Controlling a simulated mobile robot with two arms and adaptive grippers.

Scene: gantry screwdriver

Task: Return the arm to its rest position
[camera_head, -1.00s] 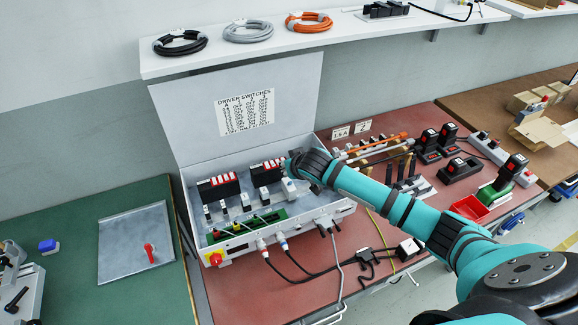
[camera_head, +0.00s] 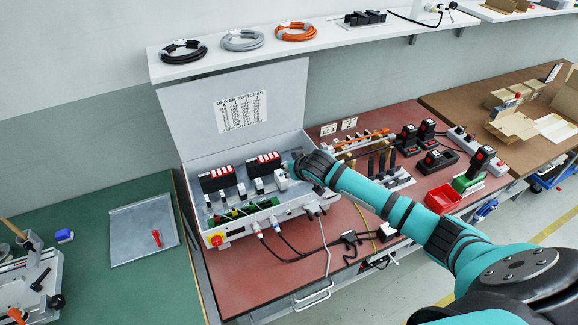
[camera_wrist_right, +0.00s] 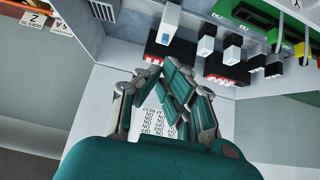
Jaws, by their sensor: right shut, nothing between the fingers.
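My right arm (camera_head: 385,205) comes in from the lower right and reaches over the open grey control box (camera_head: 222,248). Its gripper is at the right end of the box, mostly hidden behind my wrist in the head view. In the right wrist view the right gripper (camera_wrist_right: 172,88) is shut and empty, its fingers close together. It is in front of the black switch modules and white connectors (camera_wrist_right: 167,24), apart from them as far as I can tell. My left gripper is not in view.
The box's raised lid (camera_head: 285,90) carries a "DRIVER SWITCHES" label (camera_head: 242,111). A shelf (camera_head: 350,40) with coiled cables hangs above. Tools, black chargers and a red bin (camera_head: 443,199) stand to the right. Cables hang from the box's front. The green table (camera_head: 95,270) has free room.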

